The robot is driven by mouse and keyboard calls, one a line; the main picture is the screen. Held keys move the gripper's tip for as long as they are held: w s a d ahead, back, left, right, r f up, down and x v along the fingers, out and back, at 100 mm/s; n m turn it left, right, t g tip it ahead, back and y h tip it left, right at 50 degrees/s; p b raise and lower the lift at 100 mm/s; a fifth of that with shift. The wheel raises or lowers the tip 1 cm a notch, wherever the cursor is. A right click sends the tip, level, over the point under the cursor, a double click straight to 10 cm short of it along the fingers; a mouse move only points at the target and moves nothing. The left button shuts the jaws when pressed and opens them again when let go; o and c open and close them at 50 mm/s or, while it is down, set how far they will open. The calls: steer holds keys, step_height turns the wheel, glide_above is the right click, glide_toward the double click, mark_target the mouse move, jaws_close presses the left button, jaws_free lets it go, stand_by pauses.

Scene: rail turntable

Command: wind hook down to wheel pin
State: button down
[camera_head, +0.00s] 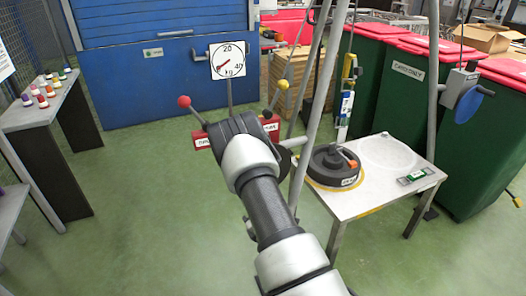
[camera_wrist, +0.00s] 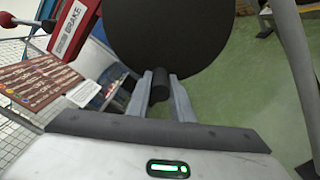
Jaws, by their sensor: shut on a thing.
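In the wrist view my gripper (camera_wrist: 160,92) is shut on a short black handle (camera_wrist: 160,82) in front of a large black disc (camera_wrist: 170,30). In the head view my arm hides the fingers; part of the dark disc (camera_head: 284,163) shows beside it. A hook assembly hangs among the frame's legs: a yellow block (camera_head: 350,68), a white-and-blue piece (camera_head: 346,105) and a lower end (camera_head: 342,132) above the table. The dark round wheel (camera_head: 325,172) lies on the table with an orange part (camera_head: 351,161) on top. The hook's lower end looks apart from the wheel.
Grey frame legs (camera_head: 310,110) stand close to my arm. A red brake box (camera_wrist: 74,28), red-knob lever (camera_head: 184,102), yellow-knob lever (camera_head: 282,85) and kg dial (camera_head: 227,60) are near. Green bins (camera_head: 485,150) stand right.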

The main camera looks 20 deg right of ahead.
steer(key=shift+d+f+n, duration=0.65)
steer(key=shift+n, duration=0.25)
steer(key=c, duration=1.4)
jaws_free()
steer(key=shift+o, duration=0.2)
steer(key=shift+a, duration=0.1)
